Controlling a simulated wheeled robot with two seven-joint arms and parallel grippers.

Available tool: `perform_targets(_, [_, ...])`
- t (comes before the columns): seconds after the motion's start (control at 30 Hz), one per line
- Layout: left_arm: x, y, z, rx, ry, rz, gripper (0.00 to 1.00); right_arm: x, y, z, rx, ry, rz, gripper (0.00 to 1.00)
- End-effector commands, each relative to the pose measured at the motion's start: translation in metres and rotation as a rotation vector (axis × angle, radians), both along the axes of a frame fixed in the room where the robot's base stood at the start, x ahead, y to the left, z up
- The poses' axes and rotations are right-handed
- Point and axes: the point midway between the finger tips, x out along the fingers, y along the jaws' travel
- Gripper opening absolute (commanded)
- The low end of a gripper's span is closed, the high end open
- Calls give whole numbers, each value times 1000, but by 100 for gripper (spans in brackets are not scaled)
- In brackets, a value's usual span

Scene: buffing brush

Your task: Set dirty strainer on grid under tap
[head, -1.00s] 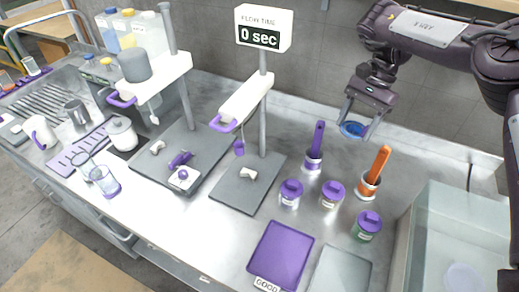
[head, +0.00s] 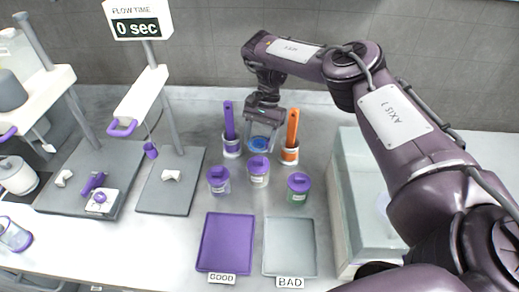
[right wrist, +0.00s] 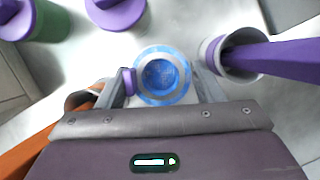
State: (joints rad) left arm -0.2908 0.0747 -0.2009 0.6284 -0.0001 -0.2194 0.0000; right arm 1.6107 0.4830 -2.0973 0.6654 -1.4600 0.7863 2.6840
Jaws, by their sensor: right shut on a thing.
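My right gripper (head: 264,143) is shut on a small round strainer with blue mesh (head: 260,144), held between the purple-handled and orange-handled tools. In the right wrist view the strainer (right wrist: 160,76) sits between the fingers, with a pale blue rim and a small purple tab at its left. How dirty it is cannot be told. My left gripper is not in view.
Close by stand a purple-handled tool (head: 229,120), an orange-handled tool (head: 292,128) and lidded jars (head: 258,170). A purple tray (head: 226,243) and grey tray (head: 290,247) lie in front. A clear tank (head: 362,190) is at right, stands (head: 172,190) at left.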

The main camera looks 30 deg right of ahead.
Motion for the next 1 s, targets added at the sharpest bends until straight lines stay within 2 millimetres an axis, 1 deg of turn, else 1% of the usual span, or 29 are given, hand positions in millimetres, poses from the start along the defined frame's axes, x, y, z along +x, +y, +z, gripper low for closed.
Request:
perform_targets(0.07, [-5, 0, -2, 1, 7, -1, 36, 0, 0, -6, 0, 0, -1, 39])
perform_targets(0.2, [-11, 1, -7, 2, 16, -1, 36, -1, 0, -27, 0, 2, -1, 39])
perform_targets(0.3, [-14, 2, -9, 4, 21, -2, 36, 0, 0, -39, 0, 1, -2, 39])
perform_targets(0.4, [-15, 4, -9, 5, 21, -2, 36, 0, 0, -41, 0, 0, -1, 39])
perform_targets(0.63, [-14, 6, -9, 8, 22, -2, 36, 0, 0, -41, 1, -1, 0, 39])
perform_targets(0.73, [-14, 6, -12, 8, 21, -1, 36, 0, 0, -45, 0, 0, 0, 39])
perform_targets(0.77, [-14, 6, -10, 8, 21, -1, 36, 0, 0, -44, 1, -1, 0, 65])
perform_targets(0.8, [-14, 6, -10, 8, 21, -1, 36, 0, 0, -43, 0, 0, 0, 70])
perform_targets(1.0, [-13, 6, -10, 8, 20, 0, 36, 0, 0, -43, 0, 0, 0, 70])
